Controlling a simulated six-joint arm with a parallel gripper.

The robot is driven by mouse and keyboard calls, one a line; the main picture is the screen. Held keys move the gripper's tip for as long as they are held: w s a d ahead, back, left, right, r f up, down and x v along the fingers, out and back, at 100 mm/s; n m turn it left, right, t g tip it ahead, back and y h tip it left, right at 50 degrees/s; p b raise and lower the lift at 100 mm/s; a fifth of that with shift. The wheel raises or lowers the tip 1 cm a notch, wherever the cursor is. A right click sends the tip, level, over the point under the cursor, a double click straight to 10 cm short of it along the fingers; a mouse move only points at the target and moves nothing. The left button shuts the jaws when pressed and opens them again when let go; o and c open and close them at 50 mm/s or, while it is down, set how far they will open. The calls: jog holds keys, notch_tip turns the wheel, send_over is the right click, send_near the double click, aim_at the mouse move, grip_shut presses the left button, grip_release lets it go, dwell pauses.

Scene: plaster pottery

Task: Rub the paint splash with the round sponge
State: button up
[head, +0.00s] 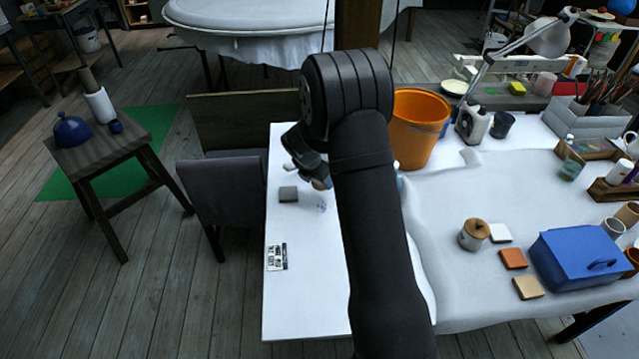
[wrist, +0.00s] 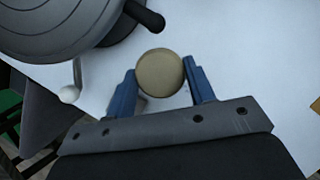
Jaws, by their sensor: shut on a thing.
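The round sponge (wrist: 160,72) is a tan disc between the two blue fingers of my gripper (wrist: 160,80) in the wrist view. My gripper is shut on it. In the head view, my gripper (head: 306,168) is over the left part of the white table, and a small tan edge of the sponge (head: 319,184) shows below it. The paint splash (head: 322,208) is a faint bluish patch on the white tabletop, just in front of my gripper. I cannot tell whether the sponge touches the table. The splash is not clearly visible in the wrist view.
A grey square block (head: 288,194) lies left of the splash. A black-and-white card (head: 277,257) lies nearer the front left edge. An orange bucket (head: 418,128) stands behind and right of my arm. A grey chair (head: 222,190) adjoins the left edge. White tabletop (head: 300,300) in front is clear.

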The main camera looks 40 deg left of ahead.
jog(key=shift+r, duration=0.15)
jog(key=shift+r, duration=1.35)
jog(key=shift+d, duration=0.1)
jog(key=w+d+m+g+h, duration=0.2)
jog(key=w+d+m, duration=0.3)
jog(key=d, duration=0.4)
jog(key=w+d+m+g+h, duration=0.1)
jog(key=w+d+m, duration=0.1)
jog(key=d+m, duration=0.6)
jog(key=w+d+m+g+h, duration=0.2)
jog(key=w+d+m, duration=0.3)
jog(key=d, duration=0.5)
jog(key=d+r+m+g+y, duration=0.2)
jog(key=d+m, duration=0.7)
jog(key=d, duration=0.2)
jog(key=s+d+r+m+g+y, duration=0.1)
jog(key=d+r+m+g+y, duration=0.1)
jog(key=d+m, duration=0.7)
jog(key=shift+d+r+y, duration=0.15)
jog(key=shift+d+y, duration=0.35)
jog(key=shift+d, duration=0.6)
